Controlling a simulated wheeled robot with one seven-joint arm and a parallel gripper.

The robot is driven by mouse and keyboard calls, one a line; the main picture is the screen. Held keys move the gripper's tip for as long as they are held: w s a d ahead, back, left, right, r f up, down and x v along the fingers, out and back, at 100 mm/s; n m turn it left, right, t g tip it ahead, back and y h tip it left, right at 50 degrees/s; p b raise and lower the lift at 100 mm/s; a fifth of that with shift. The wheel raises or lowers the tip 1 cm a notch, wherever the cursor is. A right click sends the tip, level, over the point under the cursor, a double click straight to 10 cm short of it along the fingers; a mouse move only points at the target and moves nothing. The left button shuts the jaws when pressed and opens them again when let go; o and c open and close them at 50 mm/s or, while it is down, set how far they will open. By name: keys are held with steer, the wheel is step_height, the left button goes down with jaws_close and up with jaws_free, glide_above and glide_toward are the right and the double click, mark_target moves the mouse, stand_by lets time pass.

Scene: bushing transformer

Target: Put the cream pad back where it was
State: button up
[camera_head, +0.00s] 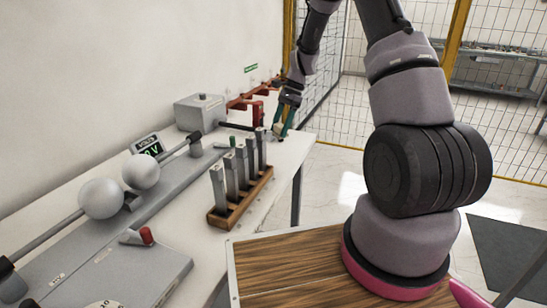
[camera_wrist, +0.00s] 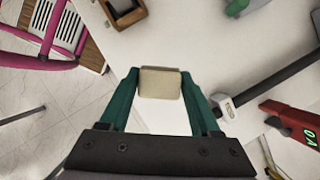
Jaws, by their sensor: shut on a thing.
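The cream pad (camera_wrist: 160,84) is a small rounded block held between the two teal fingers of my gripper (camera_wrist: 160,76) in the wrist view. The fingers press on its left and right sides, and the white table (camera_wrist: 190,40) shows beneath and beyond it. In the head view my gripper (camera_head: 283,126) is small, over the far right end of the table. The pad is too small there to make out clearly. I cannot tell its exact height above the table.
A wooden rack (camera_head: 219,218) holds several upright grey bars near the table's right edge. A grey rod with a white block (camera_wrist: 228,108) and a red meter (camera_wrist: 303,130) lie right of the gripper. Two grey spheres (camera_head: 102,198) and a voltmeter (camera_head: 149,147) stand left.

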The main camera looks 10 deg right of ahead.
steer(key=m, duration=0.1)
steer(key=a+m+t, duration=0.1)
steer(key=m, duration=0.1)
steer(key=m+t, duration=0.1)
steer(key=m, duration=0.1)
steer(key=shift+a+r+y, duration=0.3)
steer(key=shift+r, duration=0.1)
steer(key=a+m+t, duration=0.1)
steer(key=m+t, duration=0.1)
steer(key=m, duration=0.4)
glide_toward(268, 156)
steer(key=shift+h, duration=0.4)
steer(key=x, duration=0.5)
steer(key=shift+a+f, duration=0.2)
steer(key=shift+a, duration=0.25)
steer(key=shift+f, duration=0.1)
steer(key=o, duration=1.3)
